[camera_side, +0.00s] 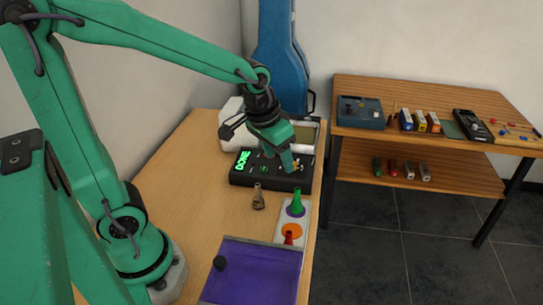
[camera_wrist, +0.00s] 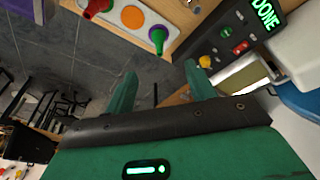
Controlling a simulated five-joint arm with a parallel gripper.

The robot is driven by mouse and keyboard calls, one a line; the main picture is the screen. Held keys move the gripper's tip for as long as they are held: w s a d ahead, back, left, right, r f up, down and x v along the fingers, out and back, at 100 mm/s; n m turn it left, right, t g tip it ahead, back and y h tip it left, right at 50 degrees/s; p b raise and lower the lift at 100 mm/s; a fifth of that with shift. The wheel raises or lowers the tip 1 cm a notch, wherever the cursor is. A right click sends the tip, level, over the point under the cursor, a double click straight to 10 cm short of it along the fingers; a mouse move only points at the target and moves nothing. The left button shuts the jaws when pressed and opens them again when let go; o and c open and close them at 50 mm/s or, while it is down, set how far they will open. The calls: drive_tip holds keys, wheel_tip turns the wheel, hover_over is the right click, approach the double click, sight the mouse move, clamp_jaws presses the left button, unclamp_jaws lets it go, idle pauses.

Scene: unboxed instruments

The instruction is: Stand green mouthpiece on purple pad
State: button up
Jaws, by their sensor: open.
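The green mouthpiece (camera_side: 297,200) stands upright on the purple pad (camera_side: 304,212) at the far end of a pale strip. The mouthpiece (camera_wrist: 157,37) and a rim of the purple pad (camera_wrist: 151,34) also show in the wrist view. My gripper (camera_side: 289,166) is above the black box, beyond the mouthpiece and apart from it. In the wrist view its two fingers (camera_wrist: 161,76) are spread with nothing between them.
The strip also has an orange pad (camera_side: 291,230) and a red mouthpiece (camera_side: 288,238). A brown mouthpiece (camera_side: 259,198) stands on the table. The black box (camera_side: 272,176) shows a green DONE. A purple tray (camera_side: 250,272) lies in front. A side table (camera_side: 440,95) is at right.

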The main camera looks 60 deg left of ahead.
drive_tip(key=s+r+t, duration=0.2)
drive_tip(key=s+r, duration=0.4)
drive_tip(key=s, duration=0.5)
drive_tip(key=shift+s+a+r+m, duration=0.15)
drive_tip(key=shift+a+r+m, duration=0.15)
drive_tip(key=shift+a, duration=0.1)
idle(0.8)
